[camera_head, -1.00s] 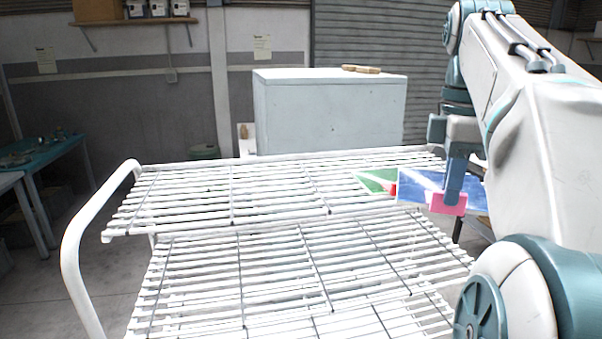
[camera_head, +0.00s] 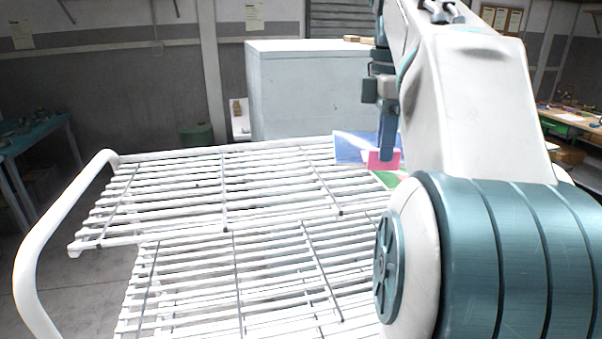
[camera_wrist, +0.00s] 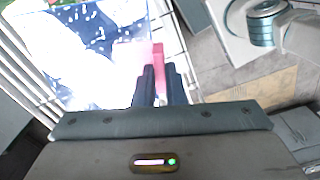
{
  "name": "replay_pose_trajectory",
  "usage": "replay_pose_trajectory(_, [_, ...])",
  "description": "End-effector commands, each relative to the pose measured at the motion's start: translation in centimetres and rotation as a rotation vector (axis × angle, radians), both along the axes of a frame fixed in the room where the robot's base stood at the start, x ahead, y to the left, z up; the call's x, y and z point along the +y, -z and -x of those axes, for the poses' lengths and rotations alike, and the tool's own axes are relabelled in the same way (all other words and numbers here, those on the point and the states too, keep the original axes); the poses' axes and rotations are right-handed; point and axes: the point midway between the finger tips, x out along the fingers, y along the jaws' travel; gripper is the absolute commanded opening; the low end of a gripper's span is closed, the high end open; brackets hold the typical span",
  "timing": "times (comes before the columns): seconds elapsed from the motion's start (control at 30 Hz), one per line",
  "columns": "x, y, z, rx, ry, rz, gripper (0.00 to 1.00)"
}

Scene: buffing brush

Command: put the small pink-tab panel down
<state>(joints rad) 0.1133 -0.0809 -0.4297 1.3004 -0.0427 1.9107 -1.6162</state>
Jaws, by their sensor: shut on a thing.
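My gripper (camera_head: 388,145) is shut on the pink tab (camera_head: 384,159) of a small panel, above the far right part of the white wire rack (camera_head: 150,165). The panel (camera_head: 353,146) has a blue and white face and extends left of the gripper in the head view. In the wrist view the panel (camera_wrist: 90,45) is at upper left, with the pink tab (camera_wrist: 158,52) at the fingertips (camera_wrist: 158,73). Whether the panel touches the rack cannot be told. My arm hides the panel's right side.
A green panel (camera_head: 386,179) lies on the rack just below the held one, partly hidden by my arm. The rack's left and middle are bare. A curved white handle (camera_head: 50,220) rises at its left end. A pale grey cabinet (camera_head: 305,95) stands behind.

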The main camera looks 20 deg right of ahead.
Motion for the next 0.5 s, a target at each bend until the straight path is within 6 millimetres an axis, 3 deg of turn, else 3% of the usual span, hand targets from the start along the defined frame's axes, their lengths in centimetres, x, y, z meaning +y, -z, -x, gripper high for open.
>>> replay_pose_trajectory(0.2, [-0.3,0.2,-3.3,0.002,-0.184,0.003,0.00])
replay_pose_trajectory(0.37, [-0.2,0.5,-4.9,0.000,-0.283,-0.004,0.00])
replay_pose_trajectory(0.5, [0.9,1.3,-6.0,-0.001,-0.316,-0.008,0.00])
